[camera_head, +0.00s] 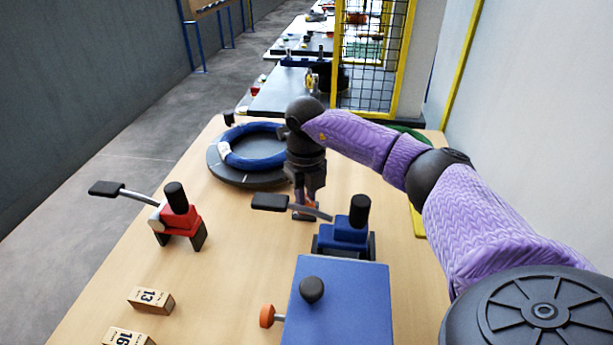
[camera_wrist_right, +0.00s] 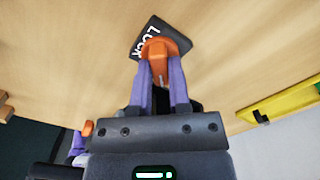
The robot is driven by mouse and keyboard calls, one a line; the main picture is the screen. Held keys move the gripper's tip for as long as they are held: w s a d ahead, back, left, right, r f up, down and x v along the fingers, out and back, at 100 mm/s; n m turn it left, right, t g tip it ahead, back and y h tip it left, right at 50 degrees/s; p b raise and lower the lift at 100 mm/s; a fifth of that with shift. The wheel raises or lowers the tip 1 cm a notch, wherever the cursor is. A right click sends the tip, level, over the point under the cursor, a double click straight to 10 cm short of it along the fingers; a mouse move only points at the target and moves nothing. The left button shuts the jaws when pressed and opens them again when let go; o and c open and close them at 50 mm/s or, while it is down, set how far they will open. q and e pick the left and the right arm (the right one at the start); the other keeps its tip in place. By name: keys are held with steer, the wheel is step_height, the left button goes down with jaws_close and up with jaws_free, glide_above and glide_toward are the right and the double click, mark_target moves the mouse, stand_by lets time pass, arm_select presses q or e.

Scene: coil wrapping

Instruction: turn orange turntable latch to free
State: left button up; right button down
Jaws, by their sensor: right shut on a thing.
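The orange latch (camera_wrist_right: 163,47) sits on a dark base plate (camera_wrist_right: 178,34) marked "LOCK" in the right wrist view. My right gripper (camera_wrist_right: 161,68) points down at it, with its two purple fingers shut on the latch from either side. In the head view my right gripper (camera_head: 306,200) is at the table's middle, and only a little of the latch shows between its fingers. The dark round turntable (camera_head: 226,172) lies left of and behind the gripper, with a blue coil (camera_head: 268,160) on it. My left gripper is not in view.
A blue clamp (camera_head: 345,233) with a dark lever stands close in front of my right gripper. A red clamp (camera_head: 180,219) stands at the left. A blue box (camera_head: 345,310) with a dark knob and numbered wooden blocks (camera_head: 151,299) are nearer. The table (camera_head: 235,245) between the clamps is clear.

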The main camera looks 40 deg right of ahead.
steer(key=shift+r+n+p, duration=0.15)
steer(key=shift+n+p, duration=0.15)
steer(key=shift+n, duration=1.6)
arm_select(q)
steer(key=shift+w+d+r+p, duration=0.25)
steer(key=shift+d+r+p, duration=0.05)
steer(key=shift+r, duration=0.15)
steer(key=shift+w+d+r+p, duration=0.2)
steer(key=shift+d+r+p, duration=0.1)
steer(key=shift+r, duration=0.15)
arm_select(e)
steer(key=n, duration=0.5)
steer(key=shift+n, duration=0.5)
steer(key=c, duration=0.6)
jaws_free()
